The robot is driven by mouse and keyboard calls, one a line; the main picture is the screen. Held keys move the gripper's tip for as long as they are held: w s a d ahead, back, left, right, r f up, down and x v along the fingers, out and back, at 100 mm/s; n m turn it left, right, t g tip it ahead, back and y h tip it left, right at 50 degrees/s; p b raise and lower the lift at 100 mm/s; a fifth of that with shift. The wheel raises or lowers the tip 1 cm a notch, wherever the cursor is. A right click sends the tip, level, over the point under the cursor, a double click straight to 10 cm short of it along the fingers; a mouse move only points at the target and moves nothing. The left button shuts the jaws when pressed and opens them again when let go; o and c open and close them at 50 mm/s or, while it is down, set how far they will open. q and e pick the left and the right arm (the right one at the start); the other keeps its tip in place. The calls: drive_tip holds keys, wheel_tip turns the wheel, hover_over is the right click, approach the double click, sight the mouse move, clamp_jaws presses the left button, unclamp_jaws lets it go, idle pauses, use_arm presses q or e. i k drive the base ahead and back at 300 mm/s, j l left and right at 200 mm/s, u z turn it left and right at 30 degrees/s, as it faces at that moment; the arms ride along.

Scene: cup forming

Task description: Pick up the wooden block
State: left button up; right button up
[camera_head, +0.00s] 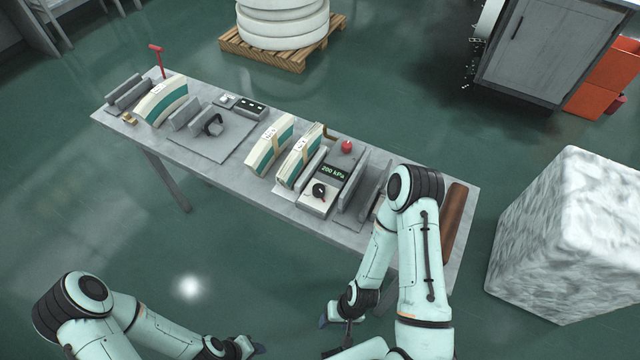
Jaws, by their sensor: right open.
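The wooden block (454,222) is a long brown piece at the right end of the grey table, partly hidden behind my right arm. My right gripper (335,326) is low in the picture, in front of the table's near edge. It is open, apart from the block and to its lower left. My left gripper (250,349) is at the bottom edge of the picture, far from the block. Its fingers are too small and dark to read.
The table (232,198) holds curved white-and-green pieces (272,146), grey fixtures, a gauge box (327,189) reading 200 kPa and a red knob (347,147). A large pale stone-like block (570,240) stands right of the table. Open floor lies in front.

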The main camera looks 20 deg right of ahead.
sight(451, 212)
drive_tip(key=z, duration=2.05)
